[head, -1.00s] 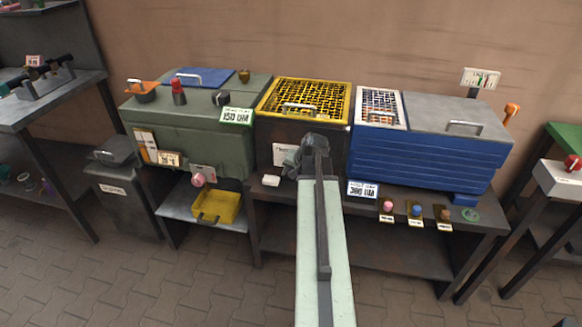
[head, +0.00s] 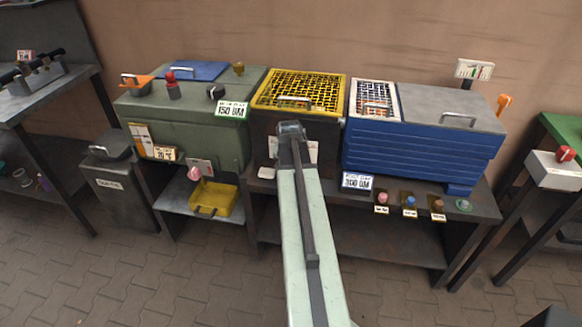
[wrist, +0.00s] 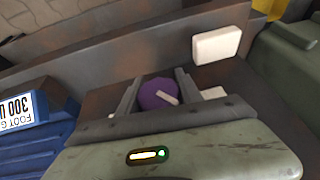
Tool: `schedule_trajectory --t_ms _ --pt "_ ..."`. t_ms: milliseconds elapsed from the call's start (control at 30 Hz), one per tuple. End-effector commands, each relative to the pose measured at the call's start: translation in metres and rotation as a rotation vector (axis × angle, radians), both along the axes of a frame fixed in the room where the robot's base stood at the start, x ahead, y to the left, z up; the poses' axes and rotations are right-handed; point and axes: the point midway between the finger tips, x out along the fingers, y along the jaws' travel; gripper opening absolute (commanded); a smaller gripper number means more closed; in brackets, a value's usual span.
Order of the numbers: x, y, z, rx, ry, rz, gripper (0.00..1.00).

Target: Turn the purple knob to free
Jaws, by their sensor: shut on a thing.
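The purple knob (wrist: 157,93) shows in the wrist view, round, with a pale pointer bar across it. My gripper (wrist: 155,85) has one finger on each side of the knob and is shut on it. The pointer slants down to the right in that view. A white label is partly visible beside the right finger. In the head view my gripper (head: 291,130) is in front of the dark box with the yellow grille, and my arm hides the knob.
A white block (wrist: 220,45) lies close to my gripper on the dark bench. The blue tank (head: 415,150) stands to the right and the green tank (head: 185,125) to the left. Several small knobs, including a pink one (head: 382,197), sit along the bench's front edge.

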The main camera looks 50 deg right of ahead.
Motion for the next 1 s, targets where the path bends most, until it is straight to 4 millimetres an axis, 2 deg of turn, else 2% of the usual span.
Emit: schedule_trajectory --t_ms 100,133,200,567,667,1000 --pt "0.002 0.002 0.001 0.002 -0.004 0.004 0.02" --pt "0.002 0.002 0.001 0.002 -0.004 0.004 0.48" --pt "0.002 0.002 0.001 0.002 -0.003 0.004 0.64" --pt "0.001 0.002 0.003 0.000 -0.002 0.003 0.64" --pt "-0.001 0.004 0.013 0.000 -0.002 0.003 0.64" --pt "-0.015 0.021 0.069 0.001 -0.003 0.003 0.64"
